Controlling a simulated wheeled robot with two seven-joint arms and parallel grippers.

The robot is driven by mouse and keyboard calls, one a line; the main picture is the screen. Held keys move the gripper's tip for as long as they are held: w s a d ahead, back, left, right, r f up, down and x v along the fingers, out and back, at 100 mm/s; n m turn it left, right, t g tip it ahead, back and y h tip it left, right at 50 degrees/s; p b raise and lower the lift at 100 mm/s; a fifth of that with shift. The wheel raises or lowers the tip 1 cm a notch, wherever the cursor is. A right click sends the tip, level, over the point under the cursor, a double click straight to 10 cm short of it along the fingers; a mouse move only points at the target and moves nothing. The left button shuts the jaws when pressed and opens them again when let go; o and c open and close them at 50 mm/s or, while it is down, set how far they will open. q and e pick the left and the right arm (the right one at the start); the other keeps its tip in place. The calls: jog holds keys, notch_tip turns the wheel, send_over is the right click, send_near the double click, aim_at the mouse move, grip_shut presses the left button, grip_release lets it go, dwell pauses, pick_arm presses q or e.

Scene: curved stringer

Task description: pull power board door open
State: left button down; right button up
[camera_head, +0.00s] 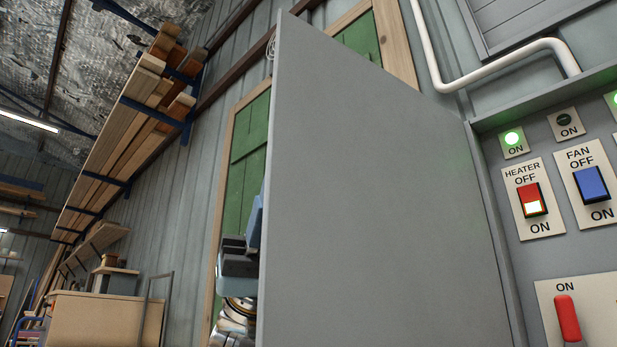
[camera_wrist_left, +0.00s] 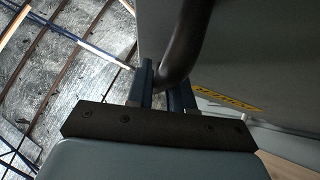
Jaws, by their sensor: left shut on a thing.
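The grey power board door (camera_head: 370,190) stands swung open in the head view, its inner face toward me and its hinge side at the right. My left gripper (camera_head: 254,222) shows partly past the door's free left edge; the rest is hidden behind the door. In the left wrist view, the fingers of my left gripper (camera_wrist_left: 163,90) are shut around a dark curved handle (camera_wrist_left: 183,48) on the door's outer face (camera_wrist_left: 250,45). My right gripper is in neither view.
The open power board shows a red heater switch (camera_head: 532,200), a blue fan switch (camera_head: 591,184) and a red lever (camera_head: 568,318). A white pipe (camera_head: 490,70) runs above. A timber rack (camera_head: 130,130) and a wooden cabinet (camera_head: 95,318) stand further left.

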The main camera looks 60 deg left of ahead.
pick_arm(q)
jog(key=shift+a+r+g, duration=0.1)
jog(key=shift+a+g, duration=0.3)
jog(key=shift+a, duration=0.15)
jog(key=c, duration=1.1)
grip_release()
jog(key=shift+d, duration=0.1)
jog(key=b+v, duration=0.1)
jog(key=v, duration=1.2)
jog(key=shift+a+f, duration=0.3)
jog(key=shift+a, duration=0.05)
